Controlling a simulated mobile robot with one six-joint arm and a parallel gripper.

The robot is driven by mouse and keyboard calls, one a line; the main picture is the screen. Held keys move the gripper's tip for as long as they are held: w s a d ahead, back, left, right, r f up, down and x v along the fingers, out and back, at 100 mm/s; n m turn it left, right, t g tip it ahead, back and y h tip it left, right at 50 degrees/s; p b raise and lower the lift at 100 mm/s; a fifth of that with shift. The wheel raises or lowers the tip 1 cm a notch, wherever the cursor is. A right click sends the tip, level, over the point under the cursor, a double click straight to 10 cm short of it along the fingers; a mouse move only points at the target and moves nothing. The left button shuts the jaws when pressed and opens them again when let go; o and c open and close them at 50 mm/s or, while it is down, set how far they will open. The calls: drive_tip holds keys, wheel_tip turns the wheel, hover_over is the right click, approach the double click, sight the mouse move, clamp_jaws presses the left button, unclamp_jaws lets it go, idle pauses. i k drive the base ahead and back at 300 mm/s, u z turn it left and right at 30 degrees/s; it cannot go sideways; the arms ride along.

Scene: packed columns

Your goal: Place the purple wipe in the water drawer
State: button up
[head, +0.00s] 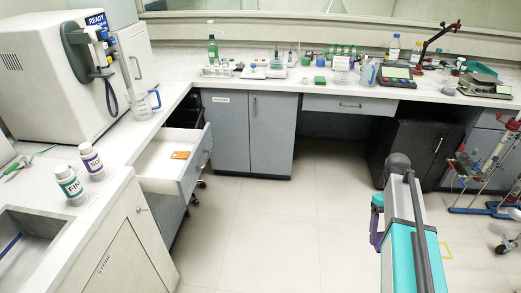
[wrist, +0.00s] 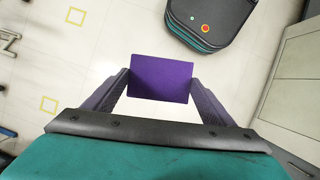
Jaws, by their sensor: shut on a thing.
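The purple wipe (wrist: 160,79) is a flat purple rectangle in the wrist view. My gripper (wrist: 160,92) is shut on it, with a finger at each side edge, and holds it above the floor. In the head view my gripper (head: 377,222) is at the right over the floor, mostly hidden by my arm; the wipe cannot be made out clearly there. A white drawer (head: 187,181) stands open under the left counter, well to the left of my gripper. An orange item (head: 180,155) lies in it. No readable label shows whether it is the water drawer.
Two labelled bottles (head: 69,184) (head: 92,163) stand on the left counter, near a beaker (head: 142,103) and a large white machine (head: 50,80). A closed drawer (head: 350,105) sits under the back counter. A wheeled stand (head: 486,175) is at the right. The middle floor is clear.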

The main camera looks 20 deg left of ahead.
sight(170, 174)
drive_tip(key=z, duration=0.05)
drive_tip(key=i, duration=2.55)
drive_tip(key=u, duration=1.95)
